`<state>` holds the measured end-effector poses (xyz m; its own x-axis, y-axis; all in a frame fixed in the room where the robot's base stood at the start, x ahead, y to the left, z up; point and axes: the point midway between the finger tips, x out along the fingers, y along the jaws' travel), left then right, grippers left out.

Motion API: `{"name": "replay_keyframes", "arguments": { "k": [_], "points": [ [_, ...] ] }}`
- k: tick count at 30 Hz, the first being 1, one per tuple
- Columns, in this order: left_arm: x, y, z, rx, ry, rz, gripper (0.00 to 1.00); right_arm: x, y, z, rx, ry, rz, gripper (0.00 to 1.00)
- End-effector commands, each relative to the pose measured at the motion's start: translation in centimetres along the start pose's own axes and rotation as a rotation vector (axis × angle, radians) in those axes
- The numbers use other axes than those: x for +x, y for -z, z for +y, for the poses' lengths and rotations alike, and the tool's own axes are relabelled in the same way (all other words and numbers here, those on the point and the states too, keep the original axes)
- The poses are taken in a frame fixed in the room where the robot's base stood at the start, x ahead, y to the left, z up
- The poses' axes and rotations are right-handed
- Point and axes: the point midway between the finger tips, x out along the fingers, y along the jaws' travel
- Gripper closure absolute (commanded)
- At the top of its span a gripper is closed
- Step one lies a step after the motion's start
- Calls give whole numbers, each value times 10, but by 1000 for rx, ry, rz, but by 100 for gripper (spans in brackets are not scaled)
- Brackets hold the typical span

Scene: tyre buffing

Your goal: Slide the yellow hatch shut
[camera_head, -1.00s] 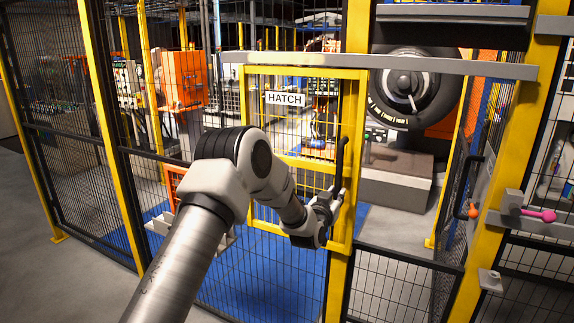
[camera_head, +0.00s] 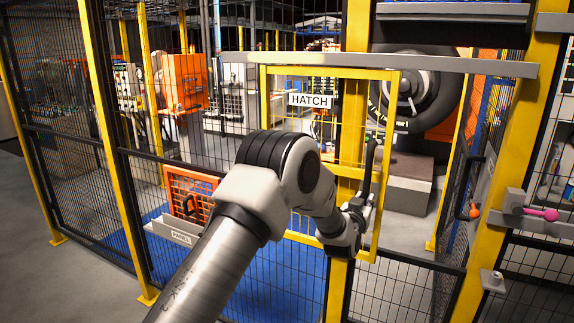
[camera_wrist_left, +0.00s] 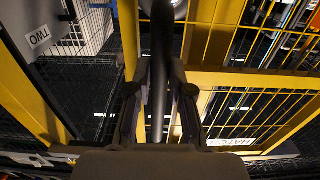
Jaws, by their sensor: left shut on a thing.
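The yellow hatch (camera_head: 385,85) is a framed mesh panel with a HATCH label, hanging below a grey rail (camera_head: 450,67). It covers the left part of the opening, and the right part is open. My left gripper (camera_head: 357,205) is shut on the dark upright handle (camera_head: 368,168) at the hatch's right side. In the left wrist view the handle (camera_wrist_left: 160,75) stands between the two fingers (camera_wrist_left: 160,95), with the yellow frame (camera_wrist_left: 205,50) behind it. My right gripper is not in view.
Yellow posts (camera_head: 492,170) and black mesh fence flank the opening. A tyre machine (camera_head: 410,90) stands behind it. An orange panel (camera_head: 190,195) is in a tray behind the fence at left.

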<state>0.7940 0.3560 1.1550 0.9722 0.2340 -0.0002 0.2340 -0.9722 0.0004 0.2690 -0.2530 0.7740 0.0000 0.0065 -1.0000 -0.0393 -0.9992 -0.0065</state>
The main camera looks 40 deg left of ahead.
Motion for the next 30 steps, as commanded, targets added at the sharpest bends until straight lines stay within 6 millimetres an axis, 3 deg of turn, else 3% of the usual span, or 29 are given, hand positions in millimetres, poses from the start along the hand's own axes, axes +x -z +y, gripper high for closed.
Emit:
{"name": "replay_keyframes", "arguments": {
  "k": [30],
  "points": [
    [0,0,83,1,-3,1,100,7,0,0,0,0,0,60]
  ]
}}
